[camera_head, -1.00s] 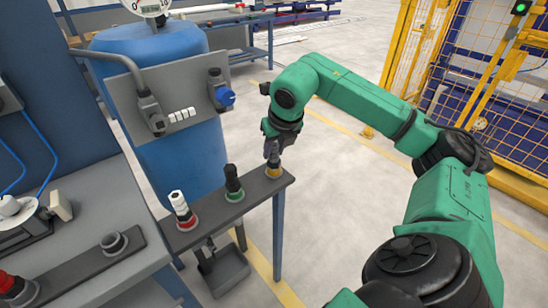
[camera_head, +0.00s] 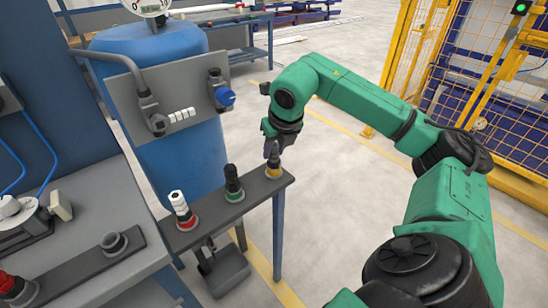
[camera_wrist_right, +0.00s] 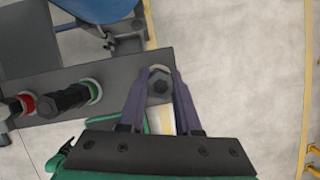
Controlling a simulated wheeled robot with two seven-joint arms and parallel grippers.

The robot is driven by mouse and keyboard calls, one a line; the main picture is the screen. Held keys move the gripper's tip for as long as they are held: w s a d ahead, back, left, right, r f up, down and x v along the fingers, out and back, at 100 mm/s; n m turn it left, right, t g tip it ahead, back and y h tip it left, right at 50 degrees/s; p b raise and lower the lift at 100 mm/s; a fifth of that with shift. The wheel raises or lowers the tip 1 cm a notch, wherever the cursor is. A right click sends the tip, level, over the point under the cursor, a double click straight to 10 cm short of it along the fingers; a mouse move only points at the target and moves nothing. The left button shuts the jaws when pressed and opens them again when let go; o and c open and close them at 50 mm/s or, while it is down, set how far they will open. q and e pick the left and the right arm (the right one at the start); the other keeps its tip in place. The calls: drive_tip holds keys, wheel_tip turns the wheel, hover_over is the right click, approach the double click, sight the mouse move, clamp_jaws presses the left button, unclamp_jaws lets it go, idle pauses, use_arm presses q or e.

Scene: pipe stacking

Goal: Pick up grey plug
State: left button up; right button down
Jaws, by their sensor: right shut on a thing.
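The grey plug (camera_head: 273,158) stands in the yellow-ringed holder at the right end of the narrow dark shelf (camera_head: 254,198). The yellow ring (camera_head: 274,173) is visible just below the plug. My left gripper is in neither view.
On the same shelf are a black plug (camera_head: 233,181) in a green ring and a white plug (camera_head: 179,204) in a red ring. A blue tank (camera_head: 180,160) with a grey valve panel stands behind. A grey workbench (camera_head: 85,205) is at left. Open floor lies right of the shelf.

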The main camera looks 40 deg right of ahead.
drive_tip(key=shift+r, duration=0.1)
idle(0.4)
wheel_tip(320, 180, up, 20)
drive_tip(key=p, duration=0.8)
wheel_tip(320, 180, up, 8)
drive_tip(key=p, duration=0.8)
drive_tip(key=shift+p, duration=0.3)
